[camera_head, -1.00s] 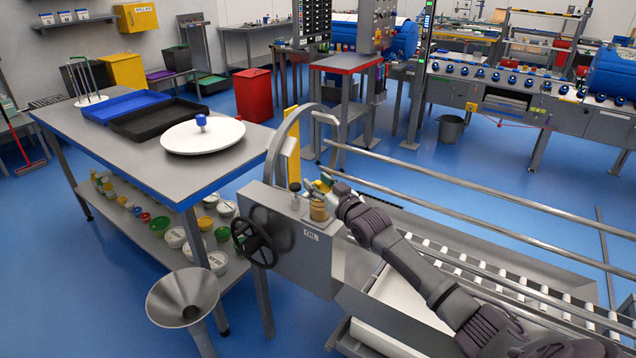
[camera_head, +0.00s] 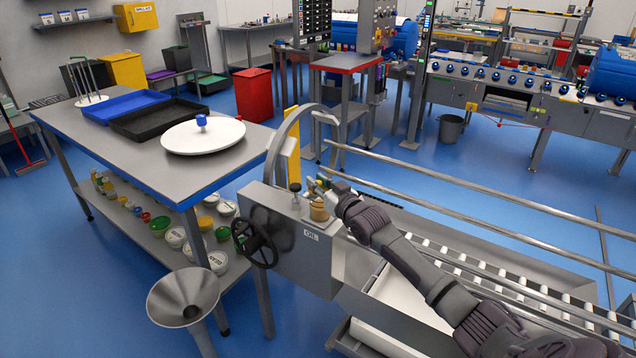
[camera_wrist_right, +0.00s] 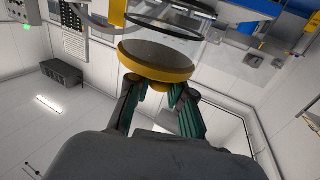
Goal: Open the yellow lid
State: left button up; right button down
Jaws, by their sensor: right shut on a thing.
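The yellow lid (camera_wrist_right: 155,62) shows in the right wrist view as a round disc with a yellow rim and a grey-brown face. My right gripper (camera_wrist_right: 160,92) is shut on its small yellow knob, with green-padded fingers on both sides. In the head view my right gripper (camera_head: 314,186) is at the top of a brass oil cup (camera_head: 319,209) on a grey machine housing marked OIL (camera_head: 311,237). The lid is too small and covered there to tell whether it touches the cup. My left gripper is out of view.
A black handwheel (camera_head: 256,242) and a small dark knob (camera_head: 295,187) are on the housing, left of the cup. A metal funnel (camera_head: 184,296) stands in front.

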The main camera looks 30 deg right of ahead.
jog(key=shift+w+d+r+m+g+p, duration=0.1)
jog(key=shift+d+r+m+g+p, duration=0.2)
jog(key=shift+m+p, duration=0.25)
jog(key=shift+d+r+m+g+p, duration=0.1)
jog(key=shift+r+m+g+p, duration=0.1)
jog(key=shift+r+m+p, duration=0.25)
jog(key=shift+w+d+r+m+g+y, duration=0.15)
jog(key=shift+d+m+g+y, duration=0.15)
jog(key=shift+m, duration=0.6)
jog(key=shift+w+d+m+g, duration=0.1)
jog(key=shift+d+m+g, duration=0.2)
jog(key=shift+m, duration=0.4)
jog(key=shift+w+d+r+m+g+y+b, duration=0.2)
jog(key=shift+d+m+g+y+b, duration=0.25)
jog(key=shift+m+b, duration=0.4)
jog(key=shift+w+d+r+m+g+y+b, duration=0.15)
jog(key=shift+d+m+g+y, duration=0.15)
jog(key=shift+m, duration=0.3)
jog(key=shift+w+d+f+m+g+y+b, duration=0.15)
jog(key=shift+m+y, duration=0.2)
jog(key=shift+m, duration=0.2)
jog(key=shift+w+d+f+m+g+y+b, duration=0.1)
jog(key=shift+w+d+m+g+y+b, duration=0.15)
jog(key=shift+d+m+y, duration=0.5)
jog(key=shift+w+d+f+m+g+y+b, duration=0.15)
jog(key=shift+d+m+g+y, duration=0.2)
jog(key=shift+m, duration=0.8)
jog(key=shift+r, duration=0.1)
